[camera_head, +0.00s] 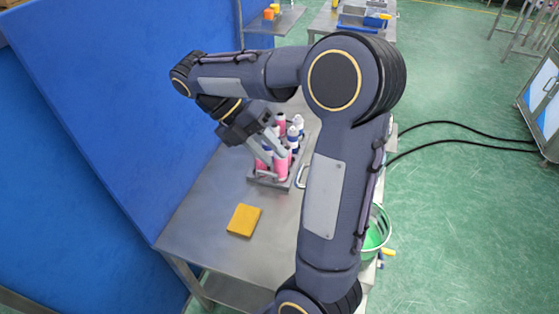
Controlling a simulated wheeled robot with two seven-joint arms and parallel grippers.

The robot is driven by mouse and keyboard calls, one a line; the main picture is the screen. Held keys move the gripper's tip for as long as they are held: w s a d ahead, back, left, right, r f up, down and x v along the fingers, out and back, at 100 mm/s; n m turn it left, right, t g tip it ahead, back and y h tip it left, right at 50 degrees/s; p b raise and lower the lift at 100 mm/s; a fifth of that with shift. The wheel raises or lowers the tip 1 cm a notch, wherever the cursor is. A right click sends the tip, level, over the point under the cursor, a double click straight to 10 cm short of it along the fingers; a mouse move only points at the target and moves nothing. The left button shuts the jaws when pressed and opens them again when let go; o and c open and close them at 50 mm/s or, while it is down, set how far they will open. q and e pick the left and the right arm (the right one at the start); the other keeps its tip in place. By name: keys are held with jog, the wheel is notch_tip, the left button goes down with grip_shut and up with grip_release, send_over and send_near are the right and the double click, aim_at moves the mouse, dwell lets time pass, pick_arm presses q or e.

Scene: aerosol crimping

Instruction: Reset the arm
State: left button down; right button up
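My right arm reaches in from the bottom and bends over the table, with its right gripper (275,160) pointing down at a rack of bottles. The gripper's two grey fingers are apart, over the near part of the rack. Pink bottles (281,168) stand upright there, some with white or dark tops. I cannot tell whether the fingers touch a bottle. White bottles with blue parts (293,138) stand behind. The grey rack (268,182) is partly hidden by the gripper and bottles. My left gripper is not in view.
A yellow-orange block (244,220) lies on the steel table (200,215), whose front left is otherwise clear. Blue panels (110,110) border the left. A green basket (374,236) stands right of my arm. Black cables (455,125) cross the green floor.

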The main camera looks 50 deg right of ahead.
jog(key=shift+w+r, duration=0.1)
jog(key=shift+r, duration=0.05)
dwell(0.4)
jog(key=s+a+f+m+t+y+b, duration=0.2)
jog(key=a+m+t, duration=0.4)
jog(key=m, duration=0.6)
jog(key=s+a+f+m+t+y+b, duration=0.1)
jog(key=s+a+f+m+t+y, duration=0.4)
jog(key=m, duration=0.7)
jog(key=a+f+t, duration=0.2)
jog(key=a, duration=0.1)
jog(key=shift+a+b, duration=0.35)
jog(key=shift+f, duration=0.1)
